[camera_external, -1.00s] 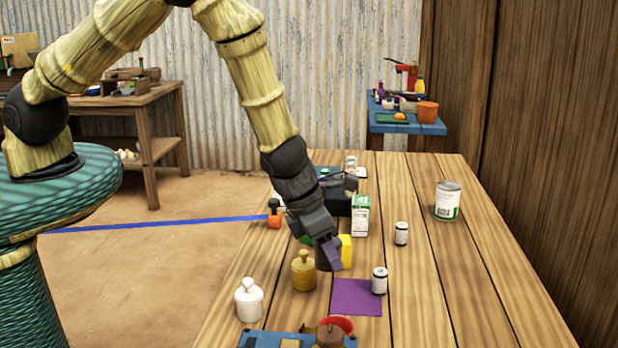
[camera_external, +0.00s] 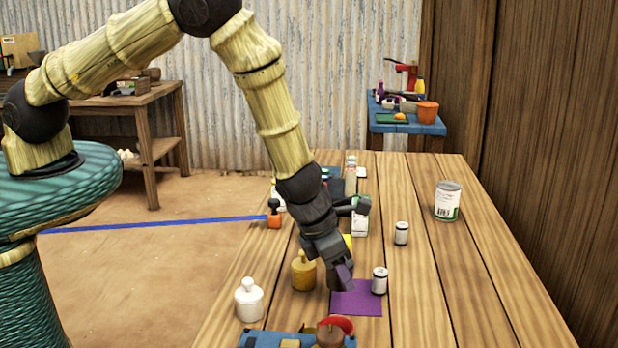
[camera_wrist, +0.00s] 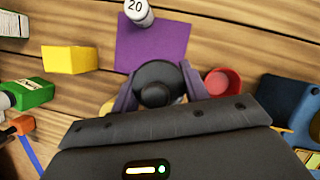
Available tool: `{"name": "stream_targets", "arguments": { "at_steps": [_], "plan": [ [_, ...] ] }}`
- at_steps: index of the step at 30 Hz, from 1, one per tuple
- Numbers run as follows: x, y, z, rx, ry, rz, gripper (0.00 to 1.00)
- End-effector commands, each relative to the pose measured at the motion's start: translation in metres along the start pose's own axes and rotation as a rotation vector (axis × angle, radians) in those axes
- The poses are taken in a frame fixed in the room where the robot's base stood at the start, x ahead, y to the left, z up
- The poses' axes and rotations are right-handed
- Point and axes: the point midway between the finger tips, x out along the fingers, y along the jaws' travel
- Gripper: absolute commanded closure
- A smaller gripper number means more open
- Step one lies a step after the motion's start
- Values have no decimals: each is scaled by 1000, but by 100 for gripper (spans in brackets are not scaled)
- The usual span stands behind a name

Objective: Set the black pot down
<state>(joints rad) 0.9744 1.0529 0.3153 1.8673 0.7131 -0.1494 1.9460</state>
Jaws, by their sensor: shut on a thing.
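The black pot (camera_wrist: 155,80) shows from above in the wrist view, round and dark with a knob on top. My gripper (camera_external: 342,276) is shut on it, with a purple finger on each side. In the external view the gripper hides most of the pot. A purple mat (camera_wrist: 160,44) lies just beyond the pot in the wrist view; in the external view (camera_external: 356,300) the gripper overlaps its far left corner. I cannot tell whether the pot touches anything below. A white can marked 20 (camera_wrist: 139,12) stands at the mat's edge (camera_external: 380,281).
A mustard pot (camera_external: 304,272) and a white pot (camera_external: 249,300) stand left of the mat. A yellow block (camera_wrist: 70,59) and a red bowl (camera_wrist: 222,82) are nearby. A blue tray (camera_external: 262,340) is at the near edge. The table's right side is mostly clear.

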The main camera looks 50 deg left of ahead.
Motion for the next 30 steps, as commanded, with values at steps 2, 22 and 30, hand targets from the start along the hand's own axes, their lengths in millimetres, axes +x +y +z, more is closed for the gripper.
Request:
{"name": "stream_targets", "arguments": {
  "at_steps": [2,22,30],
  "plan": [
    [4,-1,-1,1,-1,-2,92],
    [38,0,-15,0,0,0,92],
    [44,-1,-17,0,-3,-3,92]
  ]
}}
